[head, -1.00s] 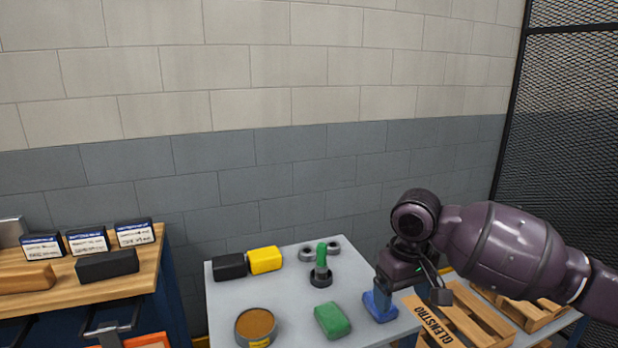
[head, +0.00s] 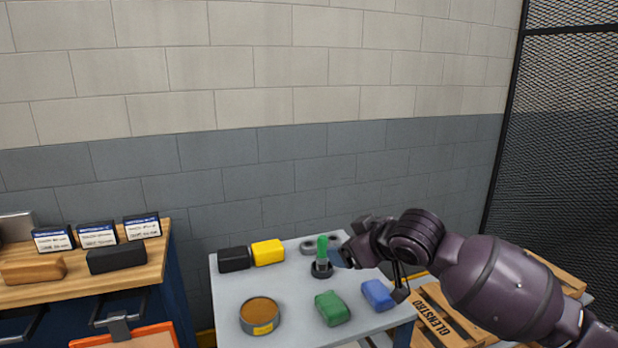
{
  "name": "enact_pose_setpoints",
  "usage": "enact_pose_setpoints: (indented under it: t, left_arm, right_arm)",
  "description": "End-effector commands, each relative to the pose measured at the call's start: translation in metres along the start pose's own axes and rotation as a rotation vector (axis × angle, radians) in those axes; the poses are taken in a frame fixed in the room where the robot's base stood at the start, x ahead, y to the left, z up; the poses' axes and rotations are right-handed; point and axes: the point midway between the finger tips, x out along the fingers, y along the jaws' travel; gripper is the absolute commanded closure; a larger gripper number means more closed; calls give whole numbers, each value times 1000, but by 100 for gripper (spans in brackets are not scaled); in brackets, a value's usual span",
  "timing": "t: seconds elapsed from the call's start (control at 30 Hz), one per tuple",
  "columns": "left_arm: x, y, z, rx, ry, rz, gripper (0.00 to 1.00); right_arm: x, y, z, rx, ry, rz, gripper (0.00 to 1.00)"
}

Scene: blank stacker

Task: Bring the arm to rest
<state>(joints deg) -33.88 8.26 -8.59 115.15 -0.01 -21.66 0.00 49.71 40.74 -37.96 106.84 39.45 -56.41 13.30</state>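My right arm comes in from the right, and its dark purple gripper (head: 346,257) is over the table's right part, near the black post base with a green upright piece (head: 322,252). A dark blue-grey tip shows at its left end. Its finger gap is not clear. A blue block (head: 378,295) lies on the table, just below and apart from the gripper. A green block (head: 332,308) lies to its left. A black block (head: 234,259) and a yellow block (head: 268,252) sit side by side at the back left. My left gripper is not in view.
The grey table (head: 232,292) also holds a round tin (head: 259,316) and dark rings (head: 308,247). A wooden bench (head: 150,268) with labelled boxes stands at left. A wooden pallet (head: 433,322) is at right, with a mesh fence (head: 560,130) behind.

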Motion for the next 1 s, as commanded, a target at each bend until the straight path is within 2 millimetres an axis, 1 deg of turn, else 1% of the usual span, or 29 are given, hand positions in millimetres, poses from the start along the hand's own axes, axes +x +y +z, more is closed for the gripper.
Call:
enact_pose_setpoints:
  t: [0.03,0.1,0.17,0.27,0.47,0.67,0.77,0.97,1.0]
  left_arm:
    - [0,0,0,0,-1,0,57]
    - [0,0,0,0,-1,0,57]
    - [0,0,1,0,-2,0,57]
    - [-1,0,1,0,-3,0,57]
    - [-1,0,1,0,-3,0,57]
    - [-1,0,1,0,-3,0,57]
    - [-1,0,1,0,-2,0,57]
    - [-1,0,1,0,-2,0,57]
    - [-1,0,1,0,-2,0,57]
  right_arm:
    - [3,-5,6,-5,55,3,17]
    - [4,-9,13,-17,131,21,17]
    - [5,-12,21,-23,189,40,17]
    - [3,-15,39,-24,266,79,17]
    - [-5,-20,88,-3,357,171,17]
    - [-19,-26,151,41,373,273,17]
    - [-28,-30,186,72,357,323,17]
    - [-52,-46,265,156,278,412,17]
    - [-58,-51,282,176,255,427,17]
